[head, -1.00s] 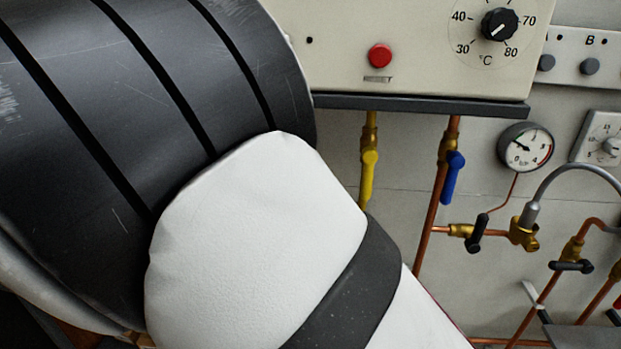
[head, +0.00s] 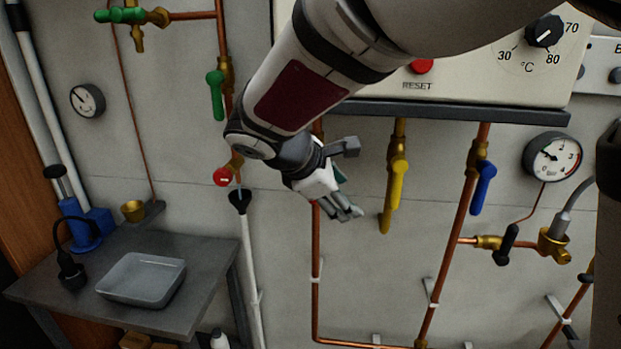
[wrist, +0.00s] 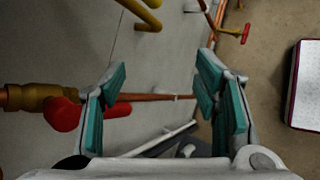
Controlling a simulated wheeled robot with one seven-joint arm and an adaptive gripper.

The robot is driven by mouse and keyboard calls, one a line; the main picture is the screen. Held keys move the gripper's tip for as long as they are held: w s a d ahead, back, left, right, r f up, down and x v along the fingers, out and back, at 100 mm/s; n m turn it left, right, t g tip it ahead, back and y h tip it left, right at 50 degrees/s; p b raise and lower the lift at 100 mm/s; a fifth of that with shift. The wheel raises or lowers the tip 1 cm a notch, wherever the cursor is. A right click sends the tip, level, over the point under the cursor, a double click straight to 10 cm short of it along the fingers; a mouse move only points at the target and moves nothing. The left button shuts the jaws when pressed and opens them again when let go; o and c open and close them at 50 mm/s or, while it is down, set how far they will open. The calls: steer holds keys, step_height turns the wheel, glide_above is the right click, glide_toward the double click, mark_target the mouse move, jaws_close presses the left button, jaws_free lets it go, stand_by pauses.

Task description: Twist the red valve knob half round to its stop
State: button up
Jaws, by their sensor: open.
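A small round red knob (head: 222,177) with a pale mark sits by a brass fitting, left of my wrist in the head view. In the wrist view a red valve handle (wrist: 62,115) lies along a copper pipe beside a brass fitting; my left finger partly covers it. I cannot tell whether these two are the same part. My gripper (head: 345,211) points down and to the right in front of the wall pipes. In the wrist view my gripper (wrist: 165,97) is open, with teal pads apart and nothing held between them.
A yellow lever (head: 395,180) and a blue lever (head: 483,187) hang right of my gripper. A green lever (head: 215,95) is at upper left. A grey bench (head: 205,265) with a tray (head: 142,302) stands at lower left. A red T-handle (wrist: 240,33) shows farther off.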

steer(key=shift+s+d+m+g+y, duration=0.3)
steer(key=shift+s+d+m+g, duration=0.1)
steer(key=shift+s+d+m, duration=0.5)
steer(key=shift+s+a, duration=0.1)
steer(key=s+d+m+y, duration=0.3)
steer(key=s+m, duration=0.4)
steer(key=s, duration=0.5)
steer(key=s+d+m+y, duration=0.3)
steer(key=s+d+m, duration=0.2)
steer(key=s+m, duration=0.3)
steer(key=s, duration=0.4)
steer(key=shift+d+m+g, duration=0.3)
steer(key=shift+d, duration=0.05)
steer(key=shift+r, duration=0.1)
